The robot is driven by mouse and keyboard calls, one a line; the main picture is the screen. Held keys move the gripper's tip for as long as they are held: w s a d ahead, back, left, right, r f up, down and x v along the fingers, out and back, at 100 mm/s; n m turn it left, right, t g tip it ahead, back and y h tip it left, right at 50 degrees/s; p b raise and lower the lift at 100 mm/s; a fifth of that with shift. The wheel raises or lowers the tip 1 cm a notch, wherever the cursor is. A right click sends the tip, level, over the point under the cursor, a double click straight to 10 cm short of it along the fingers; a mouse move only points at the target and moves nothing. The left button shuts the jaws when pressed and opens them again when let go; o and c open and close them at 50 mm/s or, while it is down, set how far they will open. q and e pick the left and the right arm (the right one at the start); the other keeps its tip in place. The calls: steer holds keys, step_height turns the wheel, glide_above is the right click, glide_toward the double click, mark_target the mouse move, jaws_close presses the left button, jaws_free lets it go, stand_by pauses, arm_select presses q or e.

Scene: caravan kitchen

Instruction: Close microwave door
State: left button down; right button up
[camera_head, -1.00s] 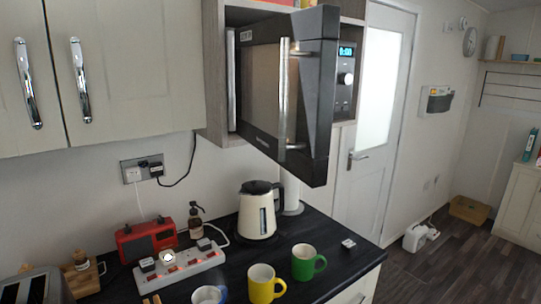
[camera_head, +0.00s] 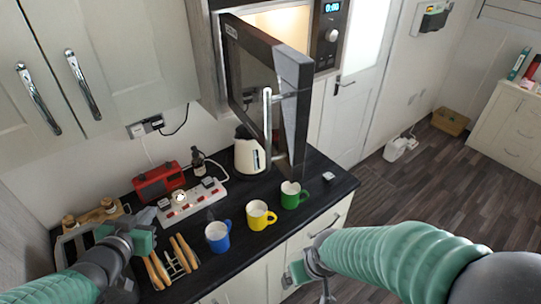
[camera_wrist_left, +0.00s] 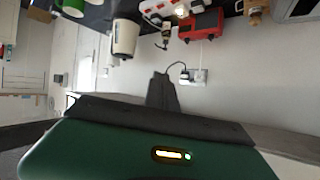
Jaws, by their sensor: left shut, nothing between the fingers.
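The microwave door (camera_head: 290,85) stands open, swung out toward me from its left side, with its silver handle (camera_head: 267,125) near the free edge. The lit microwave cavity (camera_head: 285,20) shows behind it, with the control panel (camera_head: 328,35) to the right. My left gripper (camera_head: 147,217) is shut and empty above the left part of the counter, left of and below the door, apart from it. Its dark fingers show in the left wrist view (camera_wrist_left: 161,92). My right gripper (camera_head: 290,277) is low before the counter front, below the door; its fingers are not clear.
The black counter (camera_head: 330,182) holds blue (camera_head: 218,238), yellow (camera_head: 257,216) and green (camera_head: 289,196) mugs, a kettle (camera_head: 246,155), a red radio (camera_head: 158,181), a power strip (camera_head: 190,201) and a rack (camera_head: 180,262). Open floor (camera_head: 440,190) lies to the right.

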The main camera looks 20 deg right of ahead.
arm_select(q)
steer(key=w+d+r+m+h, duration=0.1)
steer(key=d+r+m+h, duration=0.2)
steer(key=d+r+h, duration=0.15)
steer(key=m+g+h, duration=0.8)
steer(key=g+h, duration=0.1)
steer(key=h, duration=0.1)
glide_toward(284, 174)
steer(key=shift+y, duration=0.35)
steer(key=d+p, duration=0.1)
steer(key=d, duration=0.1)
steer(key=d+p, duration=0.2)
steer(key=w+d+p, duration=0.1)
steer(key=d+p, duration=0.1)
steer(key=shift+r, duration=0.15)
steer(key=shift+w+d, duration=0.15)
steer(key=shift+d, duration=0.25)
arm_select(e)
step_height(284, 174, up, 6)
steer(key=shift+w+f, duration=0.1)
steer(key=shift+f, duration=0.15)
arm_select(q)
steer(key=shift+a+f, duration=0.1)
steer(key=shift+f, duration=0.1)
arm_select(e)
steer(key=shift+a, duration=0.2)
arm_select(q)
steer(key=shift+w, duration=0.1)
